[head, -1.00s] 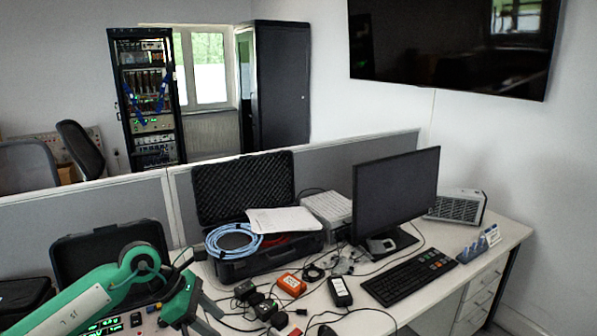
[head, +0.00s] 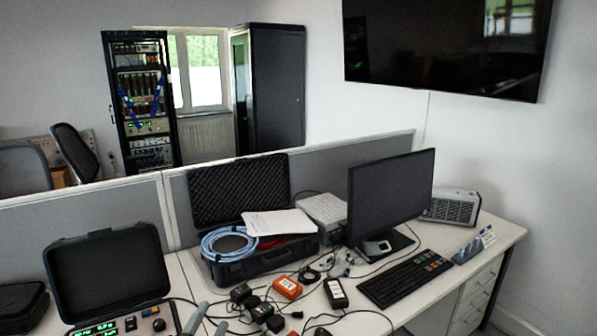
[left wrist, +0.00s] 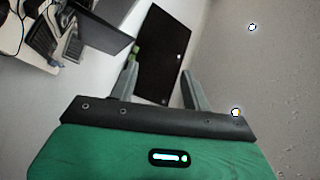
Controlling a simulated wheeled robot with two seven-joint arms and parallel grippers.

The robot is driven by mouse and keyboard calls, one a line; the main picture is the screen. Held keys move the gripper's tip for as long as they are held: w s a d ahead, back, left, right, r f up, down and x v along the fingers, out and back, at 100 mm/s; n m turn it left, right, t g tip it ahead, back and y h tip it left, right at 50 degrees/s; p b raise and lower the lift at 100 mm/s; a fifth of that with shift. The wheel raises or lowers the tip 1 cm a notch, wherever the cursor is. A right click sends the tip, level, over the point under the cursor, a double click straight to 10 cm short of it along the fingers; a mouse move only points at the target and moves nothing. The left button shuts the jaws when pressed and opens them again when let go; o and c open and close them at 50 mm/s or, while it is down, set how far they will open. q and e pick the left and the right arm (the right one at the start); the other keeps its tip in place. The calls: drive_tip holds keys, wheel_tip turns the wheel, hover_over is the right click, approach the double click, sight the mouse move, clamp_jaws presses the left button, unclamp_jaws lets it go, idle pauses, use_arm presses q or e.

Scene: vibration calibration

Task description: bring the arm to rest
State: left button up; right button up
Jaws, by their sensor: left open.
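In the head view only the two grey fingertips of my left gripper (head: 208,321) show, at the bottom edge in front of the desk. In the left wrist view the left gripper (left wrist: 158,90) has its two grey fingers spread apart, with nothing between them. The green wrist body (left wrist: 160,150) fills the bottom of that view. The rest of my left arm is out of the head view. My right gripper shows in neither view.
The desk (head: 500,240) holds a monitor (head: 392,200), a keyboard (head: 405,278), an orange device (head: 287,287), black adapters and cables. An open case (head: 238,190) with a blue cable coil stands behind. Another open case (head: 108,272) with an instrument is at the left.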

use_arm(q)
drive_tip(key=s+a+f+n+g+y, duration=0.3)
drive_tip(key=s+f+n+g, duration=0.15)
drive_tip(key=f, duration=0.35)
drive_tip(key=s+a+f+n+g+y, duration=0.2)
drive_tip(key=s+a+f+n+g, duration=0.1)
drive_tip(key=s+f+n+g, duration=0.25)
drive_tip(key=s+f+n+g+h, duration=0.1)
drive_tip(key=s+f+n+g, duration=0.15)
drive_tip(key=s+f, duration=0.45)
drive_tip(key=s+f+n+g, duration=0.1)
drive_tip(key=s+f+g, duration=0.25)
drive_tip(key=s, duration=0.65)
wheel_tip(320, 180, down, 29)
drive_tip(key=g, duration=0.1)
drive_tip(key=s+a+f+g, duration=0.1)
drive_tip(key=s+a+f, duration=0.2)
drive_tip(key=s+f, duration=1.6)
drive_tip(key=shift+s+f+m+g, duration=0.35)
drive_tip(key=shift+f+m, duration=0.1)
drive_tip(key=shift+f, duration=0.4)
